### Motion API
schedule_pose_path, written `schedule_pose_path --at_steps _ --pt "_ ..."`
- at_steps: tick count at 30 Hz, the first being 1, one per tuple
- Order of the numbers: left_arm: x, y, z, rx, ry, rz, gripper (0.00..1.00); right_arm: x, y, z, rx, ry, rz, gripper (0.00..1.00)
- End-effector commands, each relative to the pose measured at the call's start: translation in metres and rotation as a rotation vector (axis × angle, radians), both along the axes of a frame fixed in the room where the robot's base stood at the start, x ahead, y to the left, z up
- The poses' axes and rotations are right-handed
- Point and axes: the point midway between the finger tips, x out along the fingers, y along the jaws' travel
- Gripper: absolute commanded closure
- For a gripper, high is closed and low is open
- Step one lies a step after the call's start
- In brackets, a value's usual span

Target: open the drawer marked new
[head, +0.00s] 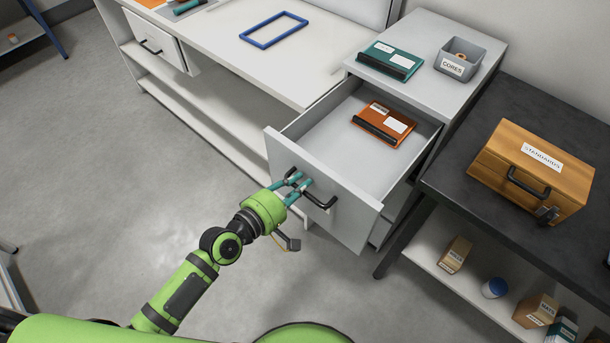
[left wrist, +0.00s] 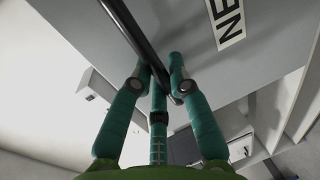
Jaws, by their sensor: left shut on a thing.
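The drawer (head: 325,212) stands pulled out of the white cabinet, its inside showing. An orange binder (head: 384,122) with white labels lies in it. The drawer front carries a black bar handle (head: 322,203); in the left wrist view the handle (left wrist: 133,42) runs between my fingers, beside a label reading "NE" (left wrist: 228,22), cut off by the frame edge. My left gripper (head: 297,183) is shut on the handle; its teal fingers also show in the left wrist view (left wrist: 160,75). My right gripper is not in view.
A teal binder (head: 390,61) and a grey bin marked CORES (head: 459,58) sit on the cabinet top. A wooden STANDARDS box (head: 532,170) stands on the dark table (head: 470,205) at right. A blue frame (head: 273,29) lies on the white bench. Floor at left is clear.

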Motion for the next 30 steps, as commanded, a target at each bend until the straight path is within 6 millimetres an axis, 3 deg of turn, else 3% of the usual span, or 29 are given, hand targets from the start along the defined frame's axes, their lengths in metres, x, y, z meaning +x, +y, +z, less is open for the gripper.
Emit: schedule_pose_path --at_steps 7,20,21,23,30 --pt "-0.015 0.01 -0.001 0.001 0.003 -0.002 1.0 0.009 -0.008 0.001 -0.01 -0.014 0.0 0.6" --pt "-0.017 0.012 -0.001 0.0 0.002 -0.001 1.0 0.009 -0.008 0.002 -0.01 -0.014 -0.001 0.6" --pt "-0.017 0.012 -0.001 0.0 0.002 -0.001 0.78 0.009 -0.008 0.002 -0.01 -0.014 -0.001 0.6" --pt "-0.017 0.012 -0.001 0.0 0.002 -0.001 0.57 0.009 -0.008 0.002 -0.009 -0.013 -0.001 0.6" --pt "-0.017 0.012 0.0 -0.001 0.001 0.0 0.57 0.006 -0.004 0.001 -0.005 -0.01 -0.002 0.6"
